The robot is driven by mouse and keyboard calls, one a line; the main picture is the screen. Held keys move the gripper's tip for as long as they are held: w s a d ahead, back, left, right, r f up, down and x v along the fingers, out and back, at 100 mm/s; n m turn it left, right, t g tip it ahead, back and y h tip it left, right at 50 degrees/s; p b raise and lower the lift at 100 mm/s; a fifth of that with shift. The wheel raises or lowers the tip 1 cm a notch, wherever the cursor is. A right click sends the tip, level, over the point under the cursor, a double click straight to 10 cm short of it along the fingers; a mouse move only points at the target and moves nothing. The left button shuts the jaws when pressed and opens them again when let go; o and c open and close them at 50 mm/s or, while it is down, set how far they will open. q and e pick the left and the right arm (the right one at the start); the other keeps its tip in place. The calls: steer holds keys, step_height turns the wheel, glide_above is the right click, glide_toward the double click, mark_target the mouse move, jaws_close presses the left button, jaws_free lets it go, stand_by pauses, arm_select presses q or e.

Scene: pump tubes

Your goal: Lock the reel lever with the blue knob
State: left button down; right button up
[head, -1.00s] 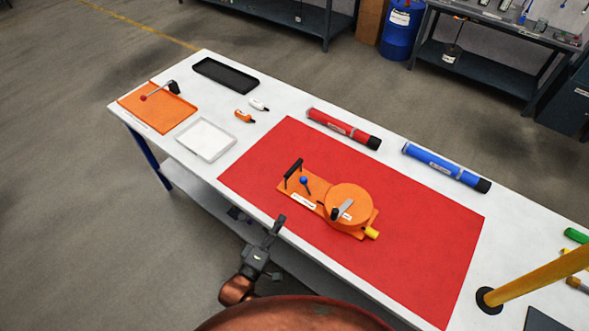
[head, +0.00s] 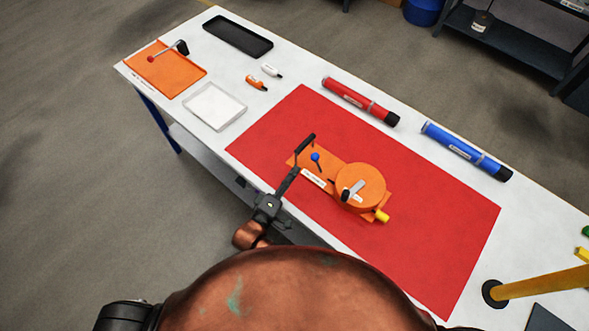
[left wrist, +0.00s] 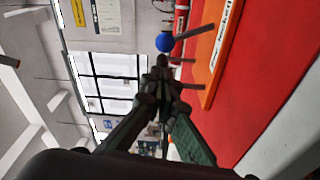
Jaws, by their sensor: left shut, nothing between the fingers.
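The orange reel unit (head: 360,186) lies on the red mat (head: 400,245), with a round drum, a black handle and a yellow end piece. Its lever with the blue knob (head: 315,157) stands at the left part of the unit, and the blue knob (left wrist: 165,42) also shows in the left wrist view. My left gripper (head: 292,173) is shut and empty at the unit's near left edge, close to the black handle. In the left wrist view its fingertips (left wrist: 161,68) are just below the knob in the picture; I cannot tell whether they touch the lever. My right gripper is not in view.
A red tube (head: 360,101) and a blue tube (head: 466,151) lie behind the mat. A white tray (head: 215,123), an orange tray (head: 185,85) and a black tray (head: 237,50) are at the left. A yellow post (head: 540,284) stands at the right.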

mark_target(317, 163)
arm_select(q)
steer(key=x, duration=0.6)
steer(key=shift+f, duration=0.1)
steer(key=shift+b+x, duration=0.35)
steer(key=shift+x, duration=0.45)
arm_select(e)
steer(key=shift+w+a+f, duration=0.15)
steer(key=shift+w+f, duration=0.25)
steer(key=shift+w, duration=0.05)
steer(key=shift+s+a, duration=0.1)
arm_select(q)
steer(key=shift+w, duration=0.1)
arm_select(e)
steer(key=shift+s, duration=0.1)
